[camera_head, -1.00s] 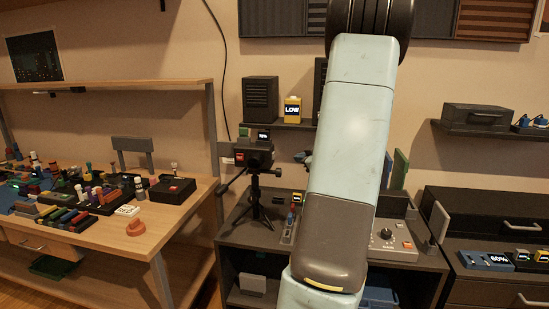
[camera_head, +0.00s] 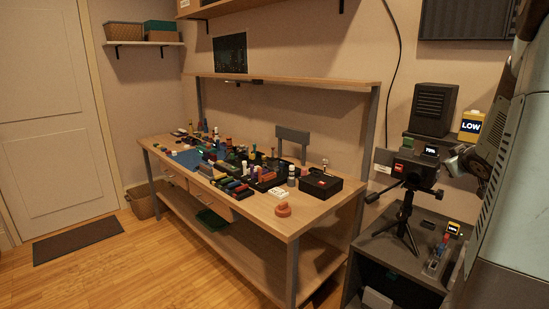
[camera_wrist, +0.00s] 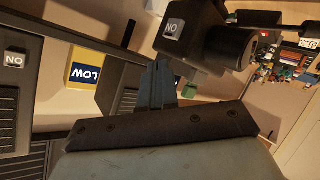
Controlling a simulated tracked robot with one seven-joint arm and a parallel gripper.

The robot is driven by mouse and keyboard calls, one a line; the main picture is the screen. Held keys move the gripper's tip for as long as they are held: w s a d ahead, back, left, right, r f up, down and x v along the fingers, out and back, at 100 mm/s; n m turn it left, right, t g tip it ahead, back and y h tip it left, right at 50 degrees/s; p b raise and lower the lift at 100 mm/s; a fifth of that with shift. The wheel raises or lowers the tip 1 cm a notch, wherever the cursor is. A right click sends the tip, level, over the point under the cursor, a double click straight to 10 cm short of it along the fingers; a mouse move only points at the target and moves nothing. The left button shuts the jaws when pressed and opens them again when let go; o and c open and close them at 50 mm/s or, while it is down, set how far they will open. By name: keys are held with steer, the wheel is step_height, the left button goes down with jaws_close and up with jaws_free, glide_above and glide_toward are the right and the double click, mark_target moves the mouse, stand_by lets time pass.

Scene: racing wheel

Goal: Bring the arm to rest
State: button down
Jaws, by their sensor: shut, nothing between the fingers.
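In the wrist view my gripper (camera_wrist: 160,85) shows as two dark fingers close together, shut and empty. Its tips point up towards a black camera body (camera_wrist: 185,35), which fills the top middle; I cannot tell whether they touch it. In the head view my arm runs along the right edge as a large pale blue-grey shape. The gripper's fingertips cannot be made out there; the dark parts beside the arm are partly hidden. The black camera (camera_head: 413,170) stands on a tripod just left of the arm.
A wooden workbench (camera_head: 262,216) holds many small coloured items and a black box (camera_head: 321,184). A dark speaker (camera_head: 433,109) and a yellow LOW block (camera_head: 471,124) sit on a shelf beside the arm. A dark cabinet (camera_head: 380,250) stands below. Open floor (camera_head: 120,265) lies at left.

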steer(key=s+a+r+m+g+h, duration=0.1)
steer(key=s+a+r, duration=0.2)
steer(key=a, duration=0.4)
steer(key=s+a+r+m+g, duration=0.2)
steer(key=s+a+r, duration=0.1)
steer(key=a, duration=0.5)
steer(key=s+a+f+g+y, duration=0.3)
steer(key=s+a+g+y, duration=0.1)
steer(key=s+a, duration=1.5)
steer(key=shift+s+y, duration=0.25)
steer(key=shift+y, duration=0.25)
steer(key=shift+f, duration=0.1)
